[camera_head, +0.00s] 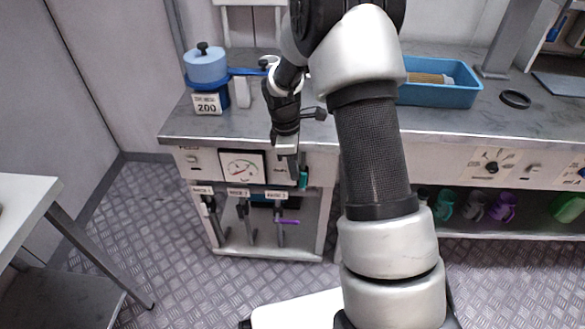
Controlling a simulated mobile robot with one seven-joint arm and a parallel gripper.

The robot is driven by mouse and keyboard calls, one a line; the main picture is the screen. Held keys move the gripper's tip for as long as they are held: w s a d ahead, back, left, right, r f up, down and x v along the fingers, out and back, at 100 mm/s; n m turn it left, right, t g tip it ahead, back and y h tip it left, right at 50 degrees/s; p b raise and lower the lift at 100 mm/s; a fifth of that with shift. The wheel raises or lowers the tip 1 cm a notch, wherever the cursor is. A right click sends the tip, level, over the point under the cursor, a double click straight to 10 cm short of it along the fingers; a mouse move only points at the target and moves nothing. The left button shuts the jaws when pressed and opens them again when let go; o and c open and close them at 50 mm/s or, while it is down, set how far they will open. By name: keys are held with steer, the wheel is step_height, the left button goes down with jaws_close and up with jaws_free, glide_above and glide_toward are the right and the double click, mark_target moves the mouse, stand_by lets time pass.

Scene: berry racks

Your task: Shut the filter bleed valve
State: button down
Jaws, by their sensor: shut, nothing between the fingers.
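No valve carries a label that I can read as the filter bleed valve. A blue canister (205,66) with a black knob (203,47) on top and a card reading 200 (207,103) stands at the bench's left end; it may be the filter. My gripper (291,172) points down at the bench's front edge, right of the gauge (242,167), shut and empty. A small teal part (303,179) shows just right of the fingertips; whether they touch it is unclear. Below hang several labelled valves, one with a purple handle (288,221).
A blue tray (440,95) and a black ring (515,99) lie on the bench to the right. A white table (25,210) is at the left. The floor between is clear.

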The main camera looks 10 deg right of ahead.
steer(key=shift+s+d+r+y+p, duration=0.15)
steer(key=shift+d+y+p, duration=0.15)
steer(key=shift+d+y, duration=0.1)
steer(key=shift+s+d+r+y+p, duration=0.1)
steer(key=shift+d+y+p, duration=0.15)
steer(key=shift+d+y, duration=0.15)
steer(key=shift+s+d+t+y+p, duration=0.2)
steer(key=shift+d+t+y+p, duration=0.35)
steer(key=shift+y, duration=0.35)
steer(key=s+d+f+p, duration=0.1)
steer(key=d+f, duration=0.2)
steer(key=d, duration=0.2)
steer(key=shift+s+d, duration=0.2)
steer(key=shift+s, duration=0.15)
steer(key=shift+p, duration=0.3)
